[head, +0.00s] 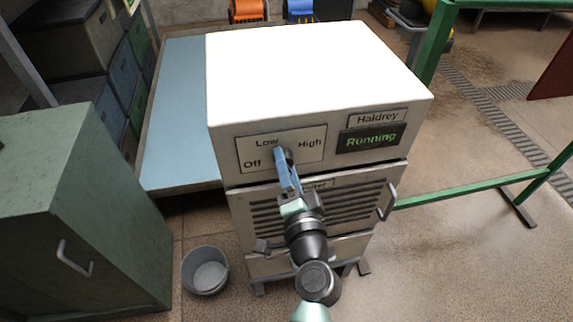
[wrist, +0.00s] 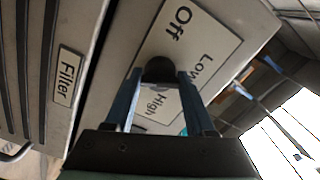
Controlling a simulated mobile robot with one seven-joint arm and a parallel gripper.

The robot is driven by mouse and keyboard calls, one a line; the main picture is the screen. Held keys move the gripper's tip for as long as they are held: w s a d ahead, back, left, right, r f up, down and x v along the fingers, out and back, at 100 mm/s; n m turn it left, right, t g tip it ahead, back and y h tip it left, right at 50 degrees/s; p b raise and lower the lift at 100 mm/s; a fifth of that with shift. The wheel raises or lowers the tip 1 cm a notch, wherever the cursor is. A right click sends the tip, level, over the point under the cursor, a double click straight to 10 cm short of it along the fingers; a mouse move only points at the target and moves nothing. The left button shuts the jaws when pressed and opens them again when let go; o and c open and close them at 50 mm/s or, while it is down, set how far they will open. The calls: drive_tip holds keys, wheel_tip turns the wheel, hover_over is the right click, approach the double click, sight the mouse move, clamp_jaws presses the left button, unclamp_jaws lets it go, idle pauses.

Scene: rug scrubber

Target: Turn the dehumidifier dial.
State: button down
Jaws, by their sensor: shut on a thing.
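The dehumidifier (head: 300,75) is a pale box with a white top. Its front has a dial plate (head: 313,156) marked Off, Low and High, and a display (head: 371,139) that reads Running. The dark round dial (wrist: 159,69) shows in the wrist view between my two blue fingers. My gripper (head: 283,160) reaches the plate from the front and is shut on the dial; it also shows in the wrist view (wrist: 160,85). My fingers mostly cover the dial in the head view, and I cannot tell which mark it points to.
A louvred filter panel (head: 270,216) with a handle is below the dial. A green cabinet (head: 75,200) stands at left, with a grey bucket (head: 205,270) on the floor beside it. A blue-topped platform (head: 183,110) lies behind. A green rail (head: 470,190) runs along the right.

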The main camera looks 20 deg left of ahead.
drive_tip(key=m+p, duration=0.1)
drive_tip(key=m, duration=0.3)
drive_tip(key=shift+m, duration=0.3)
drive_tip(key=shift+f, duration=0.1)
idle(0.4)
drive_tip(key=shift+c, duration=1.2)
unclamp_jaws()
drive_tip(key=b+v, duration=0.2)
drive_tip(key=v, duration=1.1)
